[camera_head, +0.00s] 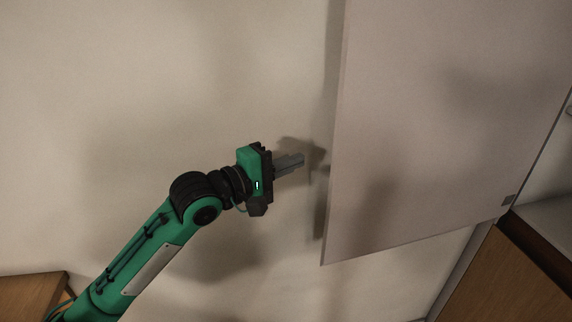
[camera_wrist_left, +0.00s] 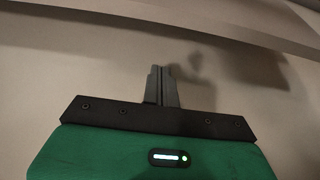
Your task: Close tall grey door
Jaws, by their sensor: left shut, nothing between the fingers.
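The tall grey door (camera_head: 430,120) stands open in the right half of the head view, its free edge toward the left and its hinge side at the right. My left gripper (camera_head: 302,159) is shut and empty, to the left of the door's free edge with a gap between. In the left wrist view the gripper's fingers (camera_wrist_left: 162,70) are together. A pale panel edge (camera_wrist_left: 220,25) crosses the top of that view, probably the door. My right gripper is not in view.
A beige wall (camera_head: 130,100) fills the background behind my left arm. A wooden surface (camera_head: 30,295) is at the lower left. A wooden cabinet (camera_head: 500,285) stands at the lower right, below the door's hinge side.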

